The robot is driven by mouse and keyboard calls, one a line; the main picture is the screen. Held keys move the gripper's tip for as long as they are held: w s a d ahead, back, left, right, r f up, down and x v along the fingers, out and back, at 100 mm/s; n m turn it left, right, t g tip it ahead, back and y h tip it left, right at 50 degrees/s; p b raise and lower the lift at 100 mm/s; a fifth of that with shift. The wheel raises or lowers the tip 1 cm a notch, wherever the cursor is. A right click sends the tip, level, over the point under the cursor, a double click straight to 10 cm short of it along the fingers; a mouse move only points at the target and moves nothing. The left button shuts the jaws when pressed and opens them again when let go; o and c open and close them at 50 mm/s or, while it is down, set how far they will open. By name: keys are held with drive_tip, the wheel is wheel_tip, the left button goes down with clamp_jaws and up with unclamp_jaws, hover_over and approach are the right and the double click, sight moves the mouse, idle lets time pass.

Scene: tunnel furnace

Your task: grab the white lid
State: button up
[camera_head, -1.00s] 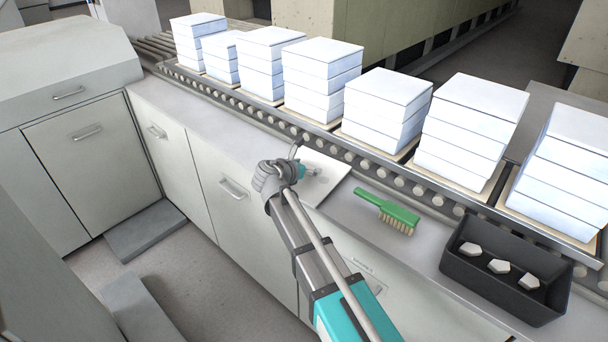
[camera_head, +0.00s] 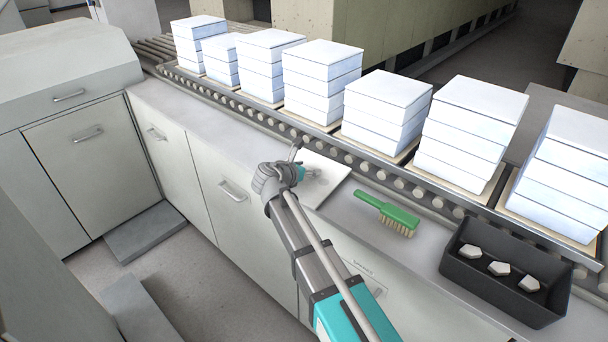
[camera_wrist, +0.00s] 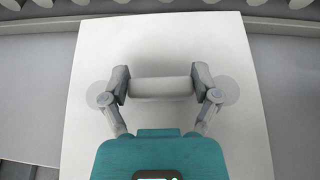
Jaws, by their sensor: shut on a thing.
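The white lid (camera_head: 328,178) is a flat square plate lying on the counter beside the roller conveyor. In the wrist view the lid (camera_wrist: 160,40) fills the middle, and a pale bar-shaped handle (camera_wrist: 160,87) stands on it. My gripper (camera_wrist: 161,88) is shut on this handle, with one finger against each end. In the head view my gripper (camera_head: 308,172) is over the lid, partly hidden by my own wrist. Whether the lid touches the counter cannot be told for sure.
A green brush (camera_head: 390,213) lies right of the lid. A dark bin (camera_head: 500,287) with 3 pale pieces stands farther right. Behind runs a roller conveyor (camera_head: 345,157) carrying several stacks of white boxes (camera_head: 322,80). The counter left of the lid (camera_head: 195,110) is clear.

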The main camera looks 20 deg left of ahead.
drive_tip(key=shift+r, duration=0.1)
drive_tip(key=shift+r+p, duration=0.95)
drive_tip(key=shift+p, duration=0.15)
drive_tip(key=s+d+r+p, duration=0.9)
drive_tip(key=d+r+p, duration=0.1)
drive_tip(key=r, duration=0.1)
drive_tip(key=shift+s+p, duration=0.4)
